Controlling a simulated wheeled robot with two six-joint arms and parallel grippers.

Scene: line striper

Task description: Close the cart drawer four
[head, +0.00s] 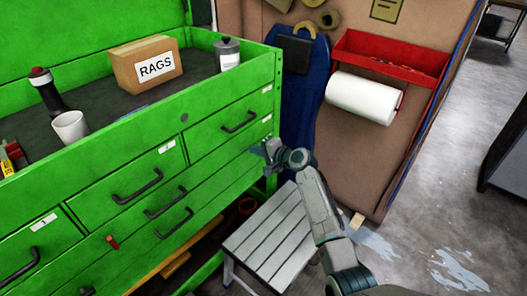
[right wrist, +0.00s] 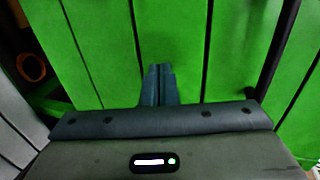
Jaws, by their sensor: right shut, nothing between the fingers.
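The green cart (head: 200,115) fills the left of the head view. Small drawers with black handles run along its upper front, including a right-hand one (head: 222,130). Wider drawer fronts with handles (head: 165,203) lie below. The number labels are mostly too small to read, so I cannot tell which drawer is four. All visible fronts look about flush. My right gripper (head: 268,151) is shut and empty at the right end of the wide fronts. In the right wrist view its fingertips (right wrist: 158,72) are close to a green front (right wrist: 185,40); contact is unclear.
A grey slatted step stool (head: 270,235) stands below my right arm. A box of rags (head: 146,64), a cup (head: 70,127) and bottles stand on the cart top. A brown panel with a paper roll (head: 362,98) is to the right. Grey floor is open beyond.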

